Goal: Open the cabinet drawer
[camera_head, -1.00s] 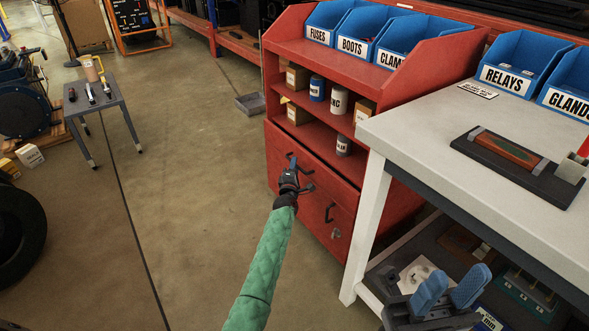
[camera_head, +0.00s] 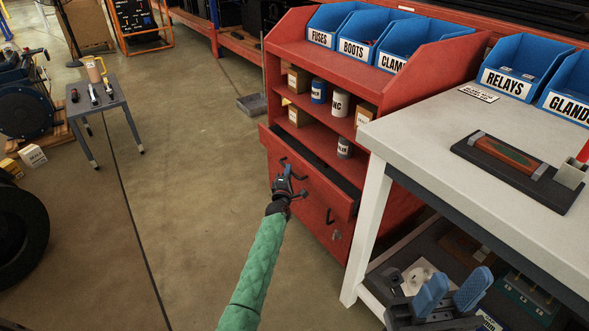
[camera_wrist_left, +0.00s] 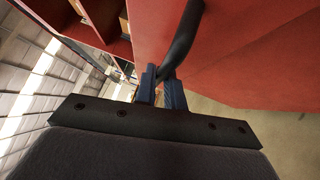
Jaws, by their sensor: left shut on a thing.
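The red cabinet (camera_head: 425,55) stands in the middle of the head view. Its upper drawer (camera_head: 328,191) is partly pulled out, with a dark gap showing behind its front. My left gripper (camera_head: 283,176) is shut on the drawer's dark handle (camera_head: 297,172). In the left wrist view the blue fingers (camera_wrist_left: 162,82) close around the handle bar (camera_wrist_left: 183,38) before the red front (camera_wrist_left: 240,50). My right gripper (camera_head: 452,290) is at the lower right, its blue fingers apart and empty.
A white-topped workbench (camera_head: 410,137) stands right of the cabinet, its leg close to the drawer's right end. Open floor (camera_head: 190,150) lies left of the cabinet, with a small grey table (camera_head: 98,105) further left.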

